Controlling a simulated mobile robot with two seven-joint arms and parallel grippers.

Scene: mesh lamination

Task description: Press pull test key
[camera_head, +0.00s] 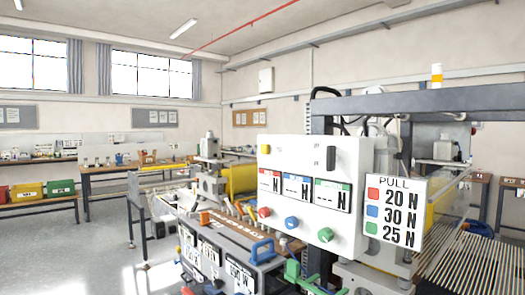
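A white control panel (312,180) stands right of centre. It has three small displays marked N, with red (270,182), blue (297,188) and green (332,195) parts. Below them are a red knob or key (264,212), a blue one (291,222) and a green one (325,234). A yellow square (265,149) and a black switch-like part (331,157) sit near its top. A sign (397,183) to its right reads PULL, with red 20 N, blue 30 N and green 25 N. The display values are not readable. Neither gripper is in view.
A lower bench panel with several label plates (209,256) and a blue handle (262,250) stands in front. A green part (300,274) is below the panel. A grey overhead beam (420,102) crosses at right. A ribbed bed (480,265) lies lower right. Open grey floor (60,255) is at left.

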